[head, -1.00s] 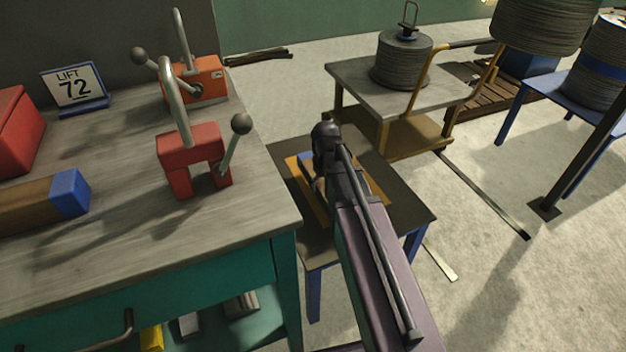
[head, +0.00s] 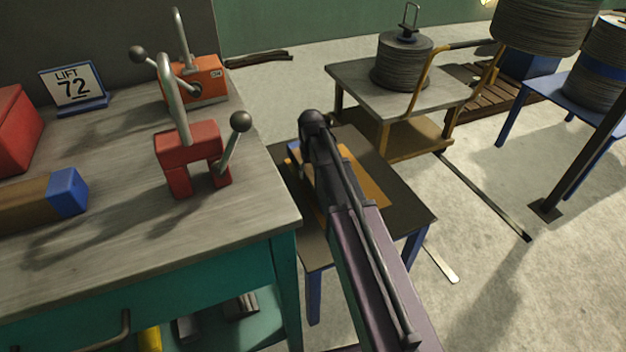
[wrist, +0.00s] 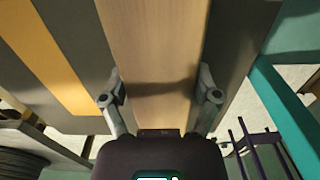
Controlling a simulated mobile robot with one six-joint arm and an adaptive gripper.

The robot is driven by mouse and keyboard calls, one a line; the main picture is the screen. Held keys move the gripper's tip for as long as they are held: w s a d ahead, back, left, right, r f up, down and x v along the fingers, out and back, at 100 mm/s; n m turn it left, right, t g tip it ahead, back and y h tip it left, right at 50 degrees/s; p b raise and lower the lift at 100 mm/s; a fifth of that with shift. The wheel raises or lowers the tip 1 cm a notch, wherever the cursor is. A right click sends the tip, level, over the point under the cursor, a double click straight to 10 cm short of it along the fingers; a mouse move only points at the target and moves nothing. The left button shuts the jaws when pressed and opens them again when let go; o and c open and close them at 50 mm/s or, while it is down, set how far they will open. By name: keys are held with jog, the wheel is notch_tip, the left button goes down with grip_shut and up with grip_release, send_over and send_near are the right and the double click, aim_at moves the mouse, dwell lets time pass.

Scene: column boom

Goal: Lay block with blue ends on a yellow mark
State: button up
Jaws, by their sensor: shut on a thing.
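My gripper (wrist: 160,92) is shut on a wooden block (wrist: 150,45), one finger on each side in the wrist view. In the head view my arm hides most of this block; a small blue end (head: 293,150) shows left of my wrist. The yellow mark (head: 368,182) lies on a low dark table, partly behind my arm. In the wrist view the mark (wrist: 52,62) is a strip left of the block, with dark tabletop between them. The block's height over the table is unclear. Another wooden block with a blue end (head: 68,192) lies on the workbench.
The workbench (head: 130,235) stands close on the left, carrying a red clamp (head: 190,150), an orange clamp (head: 197,82) and a "LIFT 72" sign (head: 75,88). A cart (head: 350,80) with a cable spool (head: 402,62) stands behind the low table (head: 405,210).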

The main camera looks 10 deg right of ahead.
aim_at(312, 169)
jog(key=shift+f+b, duration=1.65)
jog(key=shift+f, duration=0.05)
jog(key=shift+f, duration=0.1)
jog(key=o, duration=1.1)
jog(key=shift+o, duration=0.2)
jog(key=shift+r, duration=0.2)
notch_tip(312, 169, up, 12)
jog(key=p, duration=1.2)
jog(key=s+m, duration=0.2)
jog(key=s, duration=1.7)
jog(key=shift+s+d, duration=0.15)
jog(key=shift+d, duration=0.05)
